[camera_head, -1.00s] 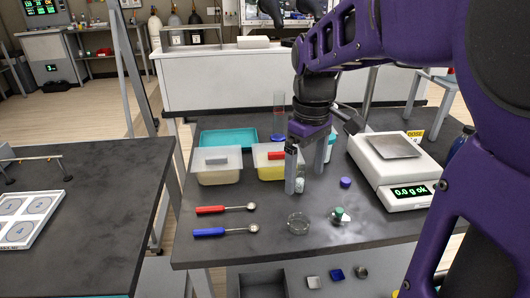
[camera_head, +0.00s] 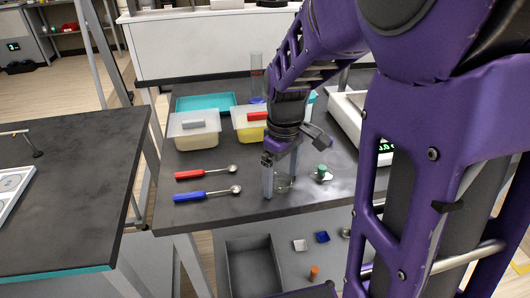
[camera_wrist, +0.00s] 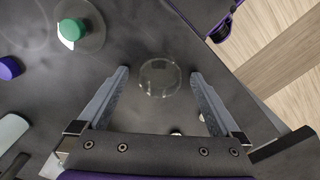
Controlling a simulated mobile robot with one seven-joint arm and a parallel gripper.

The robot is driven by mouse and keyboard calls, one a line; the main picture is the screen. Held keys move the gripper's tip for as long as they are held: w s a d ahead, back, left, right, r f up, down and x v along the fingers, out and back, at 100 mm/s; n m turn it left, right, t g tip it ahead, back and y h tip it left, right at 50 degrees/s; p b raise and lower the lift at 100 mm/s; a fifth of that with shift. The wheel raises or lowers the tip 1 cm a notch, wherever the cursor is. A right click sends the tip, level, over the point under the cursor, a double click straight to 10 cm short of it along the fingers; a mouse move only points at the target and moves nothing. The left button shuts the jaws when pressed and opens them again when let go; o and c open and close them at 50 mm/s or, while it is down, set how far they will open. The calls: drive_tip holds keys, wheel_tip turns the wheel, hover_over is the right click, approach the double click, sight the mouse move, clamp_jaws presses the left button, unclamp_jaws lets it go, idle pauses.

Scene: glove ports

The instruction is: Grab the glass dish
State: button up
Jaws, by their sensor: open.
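The glass dish (camera_wrist: 160,78) is a small clear round dish on the dark bench top. In the wrist view it lies between and slightly beyond the fingertips of my gripper (camera_wrist: 160,75), which is open and empty. In the head view my gripper (camera_head: 281,190) points down over the bench near the front edge, and the dish (camera_head: 282,184) shows partly behind its fingers. I cannot tell the exact height of the fingertips above the bench.
A green-topped item on a clear round base (camera_head: 321,174) stands close right of my gripper. Red (camera_head: 205,173) and blue (camera_head: 205,195) spoons lie left. Lidded tubs (camera_head: 193,131) and a teal tray (camera_head: 205,102) stand behind. A scale (camera_head: 350,110) is at right, partly hidden.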

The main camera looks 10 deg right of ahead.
drive_tip(key=c, duration=1.4)
drive_tip(key=shift+r, duration=0.1)
